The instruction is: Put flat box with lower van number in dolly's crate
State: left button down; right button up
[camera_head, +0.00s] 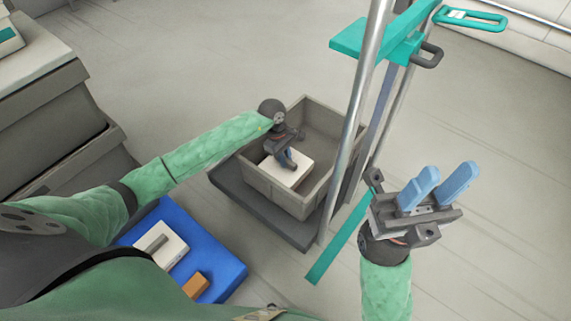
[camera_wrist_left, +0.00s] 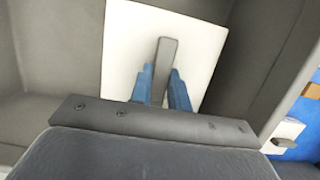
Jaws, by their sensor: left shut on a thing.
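My left gripper (camera_head: 287,158) is inside the dolly's crate (camera_head: 258,183), a grey open bin on a dark dolly base (camera_head: 236,198). It is shut on the grey bar handle (camera_wrist_left: 163,60) of a white flat box (camera_head: 296,175), which lies inside the crate walls. The white flat box (camera_wrist_left: 128,40) fills the middle of the left wrist view; I cannot tell whether it rests on the crate floor. A second white flat box (camera_head: 170,247) with a grey handle lies on a blue mat (camera_head: 228,268). No van numbers are readable. My right gripper (camera_head: 438,188) is open and empty, right of the dolly.
A small orange-brown block (camera_head: 195,285) lies on the blue mat. The dolly's metal post (camera_head: 352,120) and teal handle parts (camera_head: 375,40) rise beside the crate. Grey stacked crates (camera_head: 60,110) stand at the left. Floor behind the crate is clear.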

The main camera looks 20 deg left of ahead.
pick_arm(q)
jog(key=shift+f, duration=1.4)
jog(key=shift+b, duration=0.3)
jog(key=shift+f, duration=0.2)
jog(key=c, duration=1.3)
grip_release()
jog(key=shift+r, duration=0.1)
